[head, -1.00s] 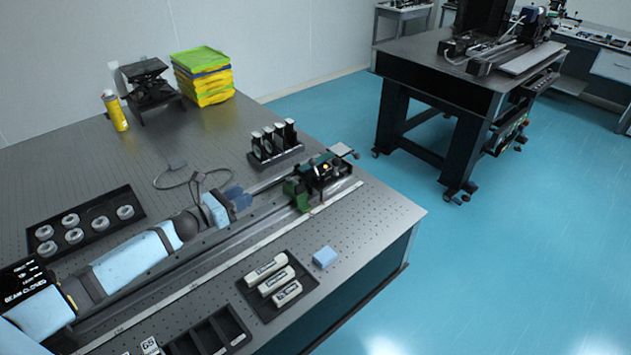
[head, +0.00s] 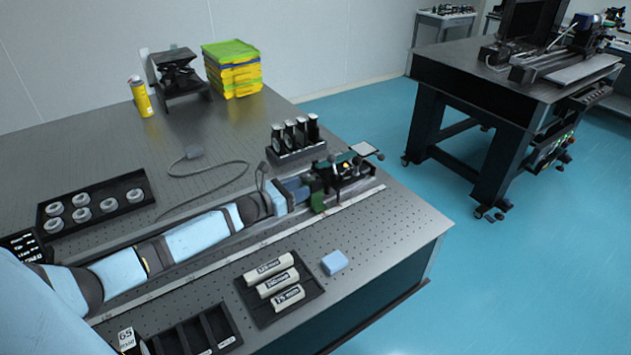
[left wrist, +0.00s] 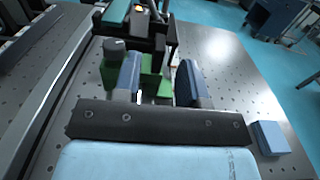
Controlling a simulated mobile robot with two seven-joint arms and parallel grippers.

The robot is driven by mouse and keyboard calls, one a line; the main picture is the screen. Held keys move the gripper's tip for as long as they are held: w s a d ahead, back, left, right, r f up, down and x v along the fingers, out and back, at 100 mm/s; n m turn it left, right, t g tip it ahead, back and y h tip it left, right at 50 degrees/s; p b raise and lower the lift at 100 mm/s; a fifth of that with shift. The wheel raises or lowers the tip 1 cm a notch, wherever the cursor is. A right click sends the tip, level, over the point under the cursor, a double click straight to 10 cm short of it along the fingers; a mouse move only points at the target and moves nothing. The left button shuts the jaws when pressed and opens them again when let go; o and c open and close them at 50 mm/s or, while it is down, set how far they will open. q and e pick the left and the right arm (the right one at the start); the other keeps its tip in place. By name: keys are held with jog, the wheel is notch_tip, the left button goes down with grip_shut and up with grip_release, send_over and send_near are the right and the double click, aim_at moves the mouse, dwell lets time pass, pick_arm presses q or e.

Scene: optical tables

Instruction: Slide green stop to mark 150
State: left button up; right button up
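The green stop (head: 318,202) sits on the long rail near its far right end, beside a pale scale strip (head: 245,246). My left gripper (head: 300,188) reaches along the rail, with its fingers just short of or at the stop. In the left wrist view, its two blue-grey fingers (left wrist: 159,82) are apart. Part of the green stop (left wrist: 151,78) shows between and beyond them, and another part shows left of the left finger. I cannot tell whether a finger touches it. The scale numbers are too small to read. My right gripper is not in view.
A dark carriage with a green-topped part (head: 345,167) stands just beyond the stop. A holder with several upright posts (head: 295,140) is behind the rail. A tray of labelled cylinders (head: 305,292) and a blue block (head: 334,262) lie in front. A cable (head: 205,173) lies behind my arm.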

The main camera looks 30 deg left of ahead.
aim_at(310, 184)
pick_arm(q)
jog(key=x, duration=0.5)
jog(key=shift+w+d, duration=0.15)
jog(key=shift+w, duration=0.25)
grip_shut()
